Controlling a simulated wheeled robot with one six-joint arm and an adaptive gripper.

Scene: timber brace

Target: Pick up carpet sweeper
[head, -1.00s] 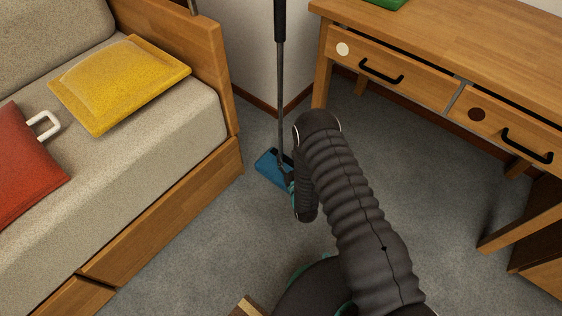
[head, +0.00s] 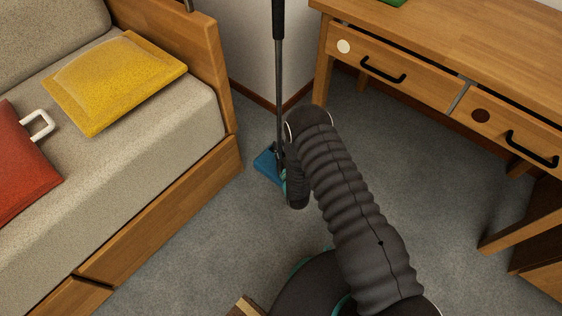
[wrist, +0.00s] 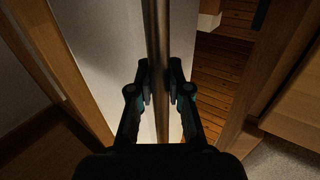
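The carpet sweeper stands upright on the floor near the wall corner, between the bed and the desk. Its dark pole (head: 279,90) has a black grip at the top, and its blue head (head: 267,165) is partly hidden by my arm. In the wrist view, the pole (wrist: 158,30) runs between the two fingers of my gripper (wrist: 160,82). The fingers look open, one on each side of the pole, with narrow gaps. In the head view, my wrist hides most of the gripper beside the pole.
The wooden bed frame (head: 190,195) is close on the left, with a yellow cushion (head: 115,80) and a red cushion (head: 20,165). The wooden desk (head: 450,40) with black-handled drawers is on the right. Grey carpet (head: 200,250) is clear in front of the bed.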

